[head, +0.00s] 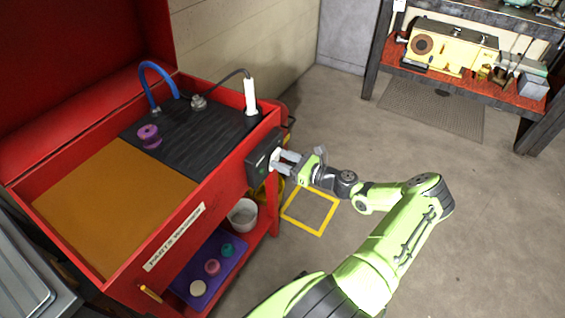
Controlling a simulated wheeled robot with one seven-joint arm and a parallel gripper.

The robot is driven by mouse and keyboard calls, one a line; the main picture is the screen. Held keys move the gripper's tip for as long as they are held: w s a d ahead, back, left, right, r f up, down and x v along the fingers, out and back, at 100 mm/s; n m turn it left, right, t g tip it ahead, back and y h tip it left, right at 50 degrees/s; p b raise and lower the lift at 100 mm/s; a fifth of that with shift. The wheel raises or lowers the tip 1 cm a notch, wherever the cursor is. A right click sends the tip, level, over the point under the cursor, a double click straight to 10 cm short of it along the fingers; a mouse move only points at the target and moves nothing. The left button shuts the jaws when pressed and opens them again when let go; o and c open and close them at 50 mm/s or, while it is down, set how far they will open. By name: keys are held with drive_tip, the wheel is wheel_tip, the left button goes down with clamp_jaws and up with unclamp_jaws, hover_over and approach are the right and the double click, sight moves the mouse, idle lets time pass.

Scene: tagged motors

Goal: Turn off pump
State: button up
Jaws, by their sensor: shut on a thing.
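The red parts washer (185,226) stands open at the left, with a label on its front wall. A small black switch box (256,172) with a green mark sits on the front wall near its right corner. My gripper (278,159) is at the right part of this box, its fingertips touching it. It is shut on what looks like the box's switch, which the fingers mostly hide. I cannot tell the switch's position.
In the washer are a black ribbed mat (190,128), a purple spool-like part (149,136), a blue hose (158,67) and a white upright cylinder (250,96). A purple tray (190,271) and white bucket (243,214) sit below. Floor to the right is clear.

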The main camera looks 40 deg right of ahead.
drive_tip(key=o, duration=1.1)
drive_tip(key=shift+c, duration=0.2)
drive_tip(key=shift+s, duration=0.1)
drive_tip(key=f+p+v, duration=0.1)
drive_tip(key=p+v, duration=0.2)
drive_tip(key=v, duration=1.2)
drive_tip(key=shift+s+d+r, duration=0.25)
drive_tip(key=shift+s+r, duration=0.05)
drive_tip(key=shift+r, duration=0.15)
